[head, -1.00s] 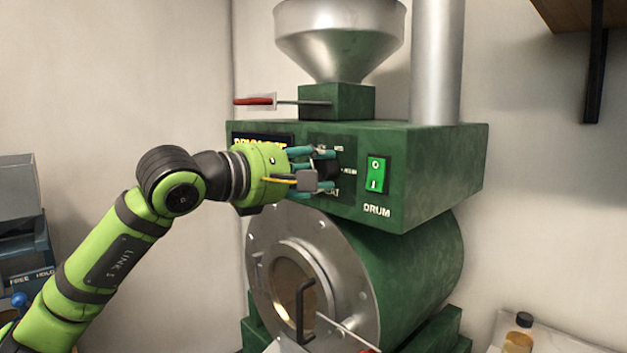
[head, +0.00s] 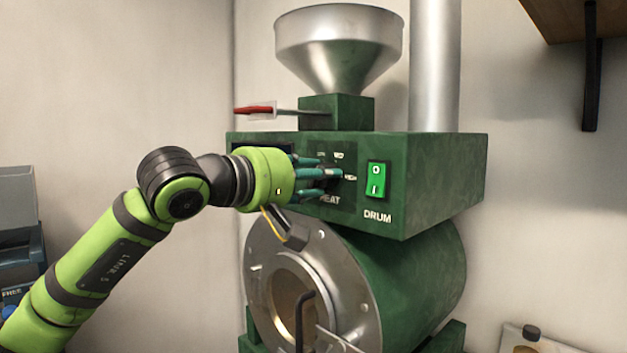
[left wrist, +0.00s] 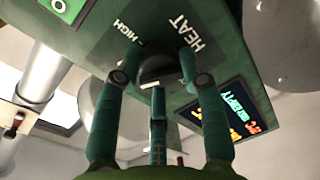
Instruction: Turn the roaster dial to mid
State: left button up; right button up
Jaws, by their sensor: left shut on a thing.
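The green roaster (head: 420,280) stands in the middle of the head view. Its heat dial is a dark round knob, mostly hidden by my fingers in the head view; it shows in the left wrist view (left wrist: 155,69) between the fingertips. Labels for mid and high and the word HEAT are printed around it. My left gripper (head: 330,174) is shut on the dial, its teal fingers around the knob; it also shows in the left wrist view (left wrist: 157,75). I cannot surely tell which label the dial points to. My right gripper is not in view.
A green drum switch (head: 376,180) sits just right of the dial. A red-handled lever (head: 255,111) sticks out below the hopper (head: 340,45). The round drum front (head: 265,245) is below my gripper. A shelf (head: 570,15) hangs at upper right.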

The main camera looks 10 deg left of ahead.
pick_arm(q)
jog(key=shift+r+m, duration=0.3)
jog(key=shift+r, duration=0.05)
dwell(0.3)
jog(key=o, duration=1.1)
jog(key=shift+f, duration=0.15)
jog(key=shift+d, duration=0.1)
jog(key=shift+f, duration=0.1)
jog(key=v, duration=1.2)
jog(key=shift+s, duration=0.1)
jog(key=shift+d, duration=0.1)
